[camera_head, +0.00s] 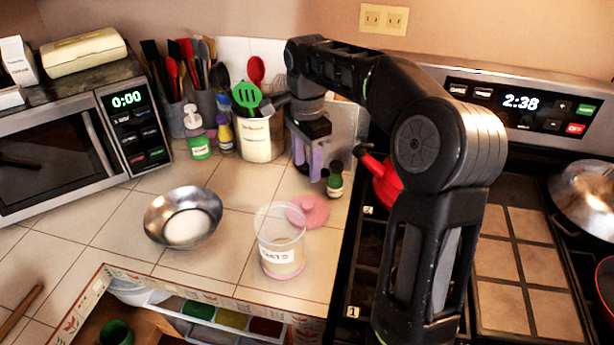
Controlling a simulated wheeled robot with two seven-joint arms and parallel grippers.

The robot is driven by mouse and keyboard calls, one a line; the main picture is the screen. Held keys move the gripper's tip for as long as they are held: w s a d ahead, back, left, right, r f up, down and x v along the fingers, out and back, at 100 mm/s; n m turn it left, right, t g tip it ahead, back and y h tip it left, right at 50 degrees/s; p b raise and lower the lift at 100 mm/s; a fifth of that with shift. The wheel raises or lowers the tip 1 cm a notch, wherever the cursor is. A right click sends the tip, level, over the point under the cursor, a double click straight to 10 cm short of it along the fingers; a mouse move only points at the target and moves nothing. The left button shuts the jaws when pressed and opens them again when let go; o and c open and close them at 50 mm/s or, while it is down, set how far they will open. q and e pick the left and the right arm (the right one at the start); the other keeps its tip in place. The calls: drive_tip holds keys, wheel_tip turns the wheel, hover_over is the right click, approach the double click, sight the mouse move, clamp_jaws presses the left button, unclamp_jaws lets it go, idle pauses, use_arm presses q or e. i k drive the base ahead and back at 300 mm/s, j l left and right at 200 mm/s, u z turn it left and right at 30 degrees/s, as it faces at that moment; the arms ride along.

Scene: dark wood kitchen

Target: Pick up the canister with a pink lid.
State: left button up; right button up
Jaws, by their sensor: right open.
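A clear canister (281,248) with a small label stands upright on the tiled counter, near its front edge. Its top looks open, and a pinkish band shows at its base. A round pink lid (309,211) lies just behind and to the right of the canister; whether they touch is hard to tell. My right gripper (308,165) points down, open and empty, behind the canister and lid and above the rear of the counter. My left gripper is not in view.
A metal bowl (183,217) sits left of the canister. A small green-capped bottle (335,181) stands close to my right gripper. A utensil crock (260,136) and soap bottle (197,134) stand behind. A red kettle (384,182) is on the stove. An open drawer (200,325) lies in front.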

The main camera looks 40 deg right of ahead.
sight(280, 226)
drive_tip(key=k, duration=1.5)
